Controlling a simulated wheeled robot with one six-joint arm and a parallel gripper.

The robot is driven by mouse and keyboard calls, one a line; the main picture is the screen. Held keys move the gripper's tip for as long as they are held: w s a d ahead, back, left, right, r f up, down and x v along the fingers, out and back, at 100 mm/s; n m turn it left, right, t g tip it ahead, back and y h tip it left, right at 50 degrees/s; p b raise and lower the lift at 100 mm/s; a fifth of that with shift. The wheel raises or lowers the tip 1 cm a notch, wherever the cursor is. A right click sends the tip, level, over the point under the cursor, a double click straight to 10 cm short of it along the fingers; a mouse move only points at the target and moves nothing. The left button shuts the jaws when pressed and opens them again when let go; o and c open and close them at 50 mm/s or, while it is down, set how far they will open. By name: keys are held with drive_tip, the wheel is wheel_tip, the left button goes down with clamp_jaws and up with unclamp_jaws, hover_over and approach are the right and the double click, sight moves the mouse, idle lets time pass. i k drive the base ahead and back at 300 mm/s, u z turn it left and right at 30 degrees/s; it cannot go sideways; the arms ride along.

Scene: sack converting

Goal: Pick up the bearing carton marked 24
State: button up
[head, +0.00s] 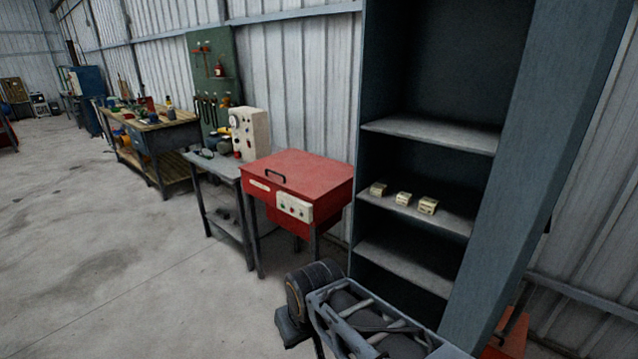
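Three small tan cartons sit in a row on a middle shelf of the tall grey shelving unit: a left carton (378,189), a middle carton (403,198) and a right carton (428,206). They stand apart from each other, near the shelf's front edge. Each has pale and dark markings, but these are too small to read, so I cannot tell which is marked 24. My gripper is not in view.
The shelving unit (540,190) has bare shelves above and below the cartons. A red lidded cabinet (310,172) stands left of it. A dark machine with a grey frame (345,305) stands low in front. Workbenches (150,130) line the wall; the floor at left is clear.

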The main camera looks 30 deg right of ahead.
sight(377, 189)
drive_tip(key=u, duration=0.35)
drive_tip(key=i, duration=1.65)
drive_tip(key=z, duration=0.3)
drive_tip(key=i, duration=0.9)
drive_tip(key=z, duration=1.65)
drive_tip(key=i, duration=0.65)
drive_tip(key=z, duration=0.6)
